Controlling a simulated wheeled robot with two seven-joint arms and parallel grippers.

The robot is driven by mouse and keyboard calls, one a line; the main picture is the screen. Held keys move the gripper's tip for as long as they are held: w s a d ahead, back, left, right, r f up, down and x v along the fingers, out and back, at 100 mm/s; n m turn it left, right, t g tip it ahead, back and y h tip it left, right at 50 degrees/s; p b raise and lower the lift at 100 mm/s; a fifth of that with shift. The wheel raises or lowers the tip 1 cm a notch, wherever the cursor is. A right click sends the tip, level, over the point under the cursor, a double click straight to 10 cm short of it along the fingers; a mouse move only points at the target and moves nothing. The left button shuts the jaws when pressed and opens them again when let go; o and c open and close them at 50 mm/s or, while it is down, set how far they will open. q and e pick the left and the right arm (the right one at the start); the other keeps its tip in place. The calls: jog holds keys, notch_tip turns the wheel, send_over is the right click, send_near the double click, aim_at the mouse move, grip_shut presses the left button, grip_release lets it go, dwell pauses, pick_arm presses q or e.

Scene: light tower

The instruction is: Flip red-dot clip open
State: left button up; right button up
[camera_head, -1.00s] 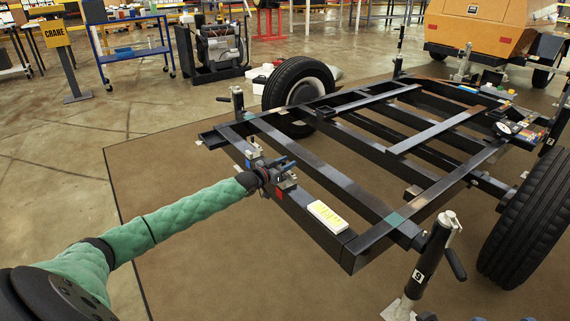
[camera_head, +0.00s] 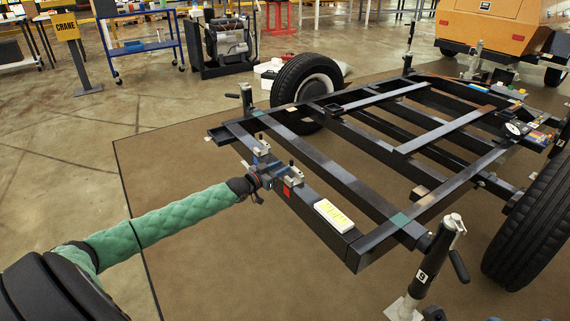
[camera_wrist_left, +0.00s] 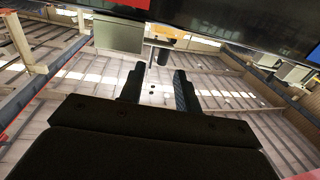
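The red-dot clip (camera_head: 295,176) is a small grey metal latch on top of the black frame's near-left rail. My left gripper (camera_head: 267,179) is at the rail's outer side, just left of the clip. In the left wrist view its two dark fingers (camera_wrist_left: 157,88) are apart, with nothing clearly held between them. A grey clip body (camera_wrist_left: 118,33) with red beside it shows beyond the fingers. I cannot tell whether the clip is open or whether a finger touches it. My right gripper is not in view.
A similar clip (camera_head: 263,148) with a blue mark stands farther back on the same rail. A white and yellow label block (camera_head: 334,216) lies nearer. The black trailer frame (camera_head: 310,173) has a jack (camera_head: 433,262) at its near corner. Open floor lies left of the rail.

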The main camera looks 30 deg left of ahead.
pick_arm(q)
jog(key=shift+s+a, duration=0.15)
jog(key=shift+s, duration=0.45)
